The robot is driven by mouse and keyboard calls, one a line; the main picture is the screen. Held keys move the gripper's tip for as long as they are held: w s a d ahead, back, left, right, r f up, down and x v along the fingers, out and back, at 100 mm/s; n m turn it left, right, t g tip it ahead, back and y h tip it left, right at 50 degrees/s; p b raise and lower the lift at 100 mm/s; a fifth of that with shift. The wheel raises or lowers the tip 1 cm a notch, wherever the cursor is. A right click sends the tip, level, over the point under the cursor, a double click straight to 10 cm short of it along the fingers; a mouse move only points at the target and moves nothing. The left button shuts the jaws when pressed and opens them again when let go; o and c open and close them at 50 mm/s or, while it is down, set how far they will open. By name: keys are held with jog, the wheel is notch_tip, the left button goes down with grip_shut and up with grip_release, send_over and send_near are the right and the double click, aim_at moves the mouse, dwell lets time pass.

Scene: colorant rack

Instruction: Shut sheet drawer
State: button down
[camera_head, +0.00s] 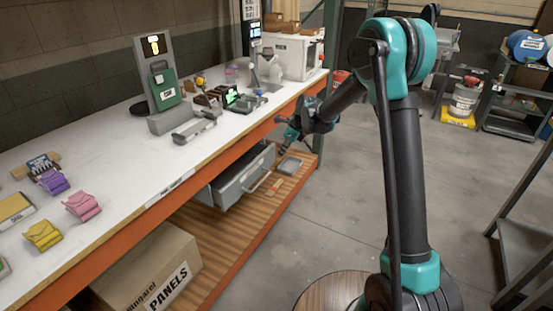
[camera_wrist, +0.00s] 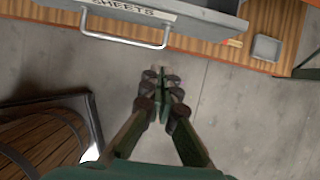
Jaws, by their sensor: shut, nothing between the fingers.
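In the wrist view the drawer front (camera_wrist: 205,14) lies along the top edge, with a label reading SHEETS (camera_wrist: 137,8). Its pale bar handle (camera_wrist: 125,41) sticks out below the label; it also shows in the head view (camera_head: 258,182). My gripper (camera_wrist: 163,78) is shut and empty, over the floor in front of the drawer, apart from the handle. In the head view my gripper (camera_head: 292,132) is beside the bench edge, above the drawer.
A small grey tray (camera_wrist: 266,47) lies on the shelf right of the drawer. A cardboard box marked PANELS (camera_head: 155,270) stands on the shelf nearer me. A wooden barrel (camera_wrist: 42,140) is at the wrist view's lower left. The concrete floor (camera_head: 300,235) before the drawer is clear.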

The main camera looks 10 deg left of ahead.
aim_at(264, 157)
jog(key=w+a+f+y, duration=0.1)
jog(key=a+f, duration=0.1)
jog(key=f, duration=0.1)
jog(key=w+a+f+t+y, duration=0.1)
jog(key=f, duration=0.2)
jog(key=w+a+f+y, duration=0.1)
jog(key=a+f, duration=0.1)
jog(key=f, duration=0.1)
jog(key=shift+w+a+f+t+y, duration=0.1)
jog(key=shift+w+a+t+y, duration=0.2)
jog(key=shift+y, duration=0.1)
jog(key=shift+w+a, duration=0.15)
jog(key=shift+a, duration=0.25)
jog(key=a, duration=0.2)
jog(key=w+a, duration=0.1)
jog(key=a, duration=0.1)
jog(key=shift+w, duration=0.2)
jog(key=shift+w+a, duration=0.15)
jog(key=shift+a, duration=0.1)
